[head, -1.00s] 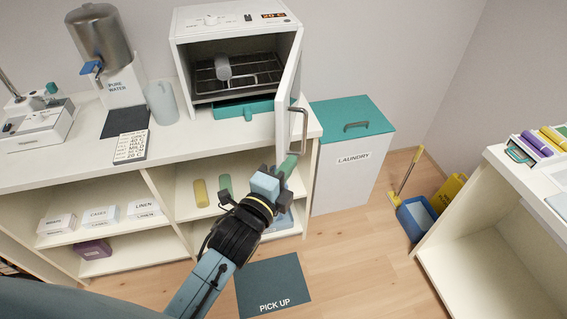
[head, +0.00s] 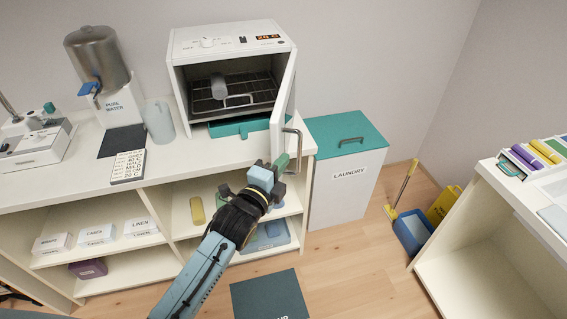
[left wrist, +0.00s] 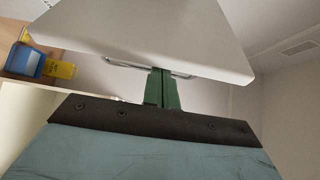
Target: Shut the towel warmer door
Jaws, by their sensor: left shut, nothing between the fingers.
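The white towel warmer (head: 228,42) stands on the counter with its door (head: 284,103) swung wide open to the right. The door has a metal bar handle (head: 297,140) on its outer face. Inside, a grey rolled item (head: 218,86) lies on a wire rack (head: 245,90). My left gripper (head: 280,162) is shut and empty, just below the door's lower edge near the handle. In the left wrist view its green fingers (left wrist: 162,88) are together, in front of the door panel (left wrist: 150,35) and the handle bar (left wrist: 120,64). I cannot tell whether they touch. My right gripper is out of view.
A teal tray (head: 232,127) lies under the warmer's opening. A white laundry bin (head: 345,185) with teal lid stands right of the counter. A steel water dispenser (head: 95,60) and a pitcher (head: 159,121) stand to the left. Floor lies clear in front of the bin.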

